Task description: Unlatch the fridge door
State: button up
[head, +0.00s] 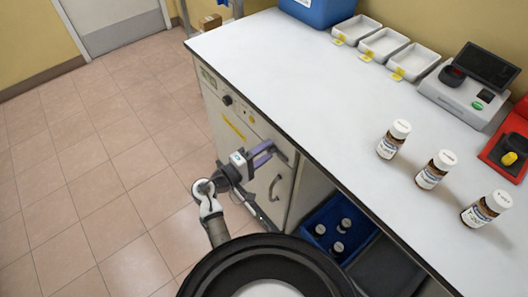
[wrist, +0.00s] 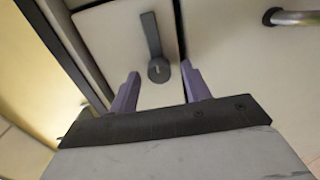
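The fridge door (head: 283,206) is the pale front under the counter, and it looks closed. Its dark grey latch lever (wrist: 152,38) shows in the wrist view, with its long arm toward the top of the picture and its round pivot below. My gripper (wrist: 160,70) is open, with its two purple fingers apart. The latch pivot appears in the gap between the fingertips, and nothing is gripped. I cannot tell whether a finger touches the latch. In the head view my gripper (head: 267,154) is in front of the cabinet, and it largely hides the latch.
A metal door handle (wrist: 297,18) shows at the upper right of the wrist view. A blue crate (head: 335,230) with several bottles sits under the white counter (head: 300,75). Sample bottles and trays stand on top. The tiled floor (head: 90,170) on the left is clear.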

jog(key=b+v, duration=0.3)
jog(key=v, duration=1)
jog(key=shift+s+a, duration=0.3)
